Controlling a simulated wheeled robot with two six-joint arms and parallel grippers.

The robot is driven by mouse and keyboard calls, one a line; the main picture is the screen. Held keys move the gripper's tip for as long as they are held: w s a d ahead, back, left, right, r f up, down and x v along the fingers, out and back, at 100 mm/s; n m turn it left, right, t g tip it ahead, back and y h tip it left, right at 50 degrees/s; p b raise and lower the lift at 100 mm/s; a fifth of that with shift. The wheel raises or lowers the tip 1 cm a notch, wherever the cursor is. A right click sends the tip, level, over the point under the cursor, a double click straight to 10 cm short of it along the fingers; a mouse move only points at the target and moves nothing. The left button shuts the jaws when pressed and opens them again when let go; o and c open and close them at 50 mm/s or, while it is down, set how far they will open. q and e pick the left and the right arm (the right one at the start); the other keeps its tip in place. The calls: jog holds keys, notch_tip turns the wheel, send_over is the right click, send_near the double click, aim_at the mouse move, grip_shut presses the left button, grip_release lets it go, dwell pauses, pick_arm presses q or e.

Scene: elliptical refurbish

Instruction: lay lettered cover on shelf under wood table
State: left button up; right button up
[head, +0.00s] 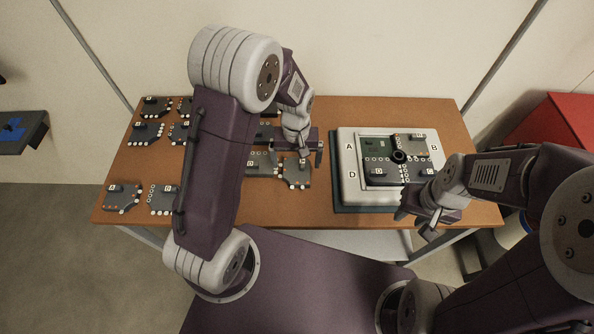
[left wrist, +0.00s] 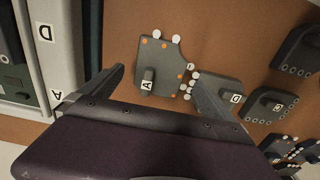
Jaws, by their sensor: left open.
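The white lettered cover (head: 347,184) lies flat on a dark base on the right half of the wood table (head: 280,212); letters A, B and D show. My right arm hides its lower right corner. The shelf (head: 362,242) shows as a pale strip below the table's front edge. My left gripper (head: 311,152) is open and empty, left of the cover. In the left wrist view, its spread fingers (left wrist: 158,85) are on either side of a dark board marked A (left wrist: 155,62). My right gripper (head: 417,222) is by the cover's lower right corner; its jaw gap is unclear.
Dark lettered boards (head: 122,197) cover the table's left part. More boards and a black round hub (head: 398,156) lie inside the cover's opening. A red box (head: 558,125) stands at the right. A table leg (head: 468,255) stands at the front right.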

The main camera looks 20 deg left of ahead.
aim_at(296, 170)
pick_arm(q)
notch_tip(296, 170, down, 3)
jog(key=shift+s+f, duration=0.15)
jog(key=shift+f, duration=0.45)
jog(key=c, duration=1.4)
jog(key=r, duration=0.4)
jog(key=shift+w+d+r, duration=0.2)
jog(key=shift+r, duration=0.15)
jog(key=s+d+r, duration=0.1)
jog(key=d+r, duration=0.1)
jog(key=d, duration=0.1)
jog(key=d+r, duration=0.2)
jog(key=d, duration=0.2)
jog(key=s+d+r, duration=0.1)
jog(key=d+r, duration=0.1)
jog(key=d, duration=0.2)
jog(key=shift+s+d+r, duration=0.1)
jog(key=shift+s+r, duration=0.15)
jog(key=shift+s, duration=0.05)
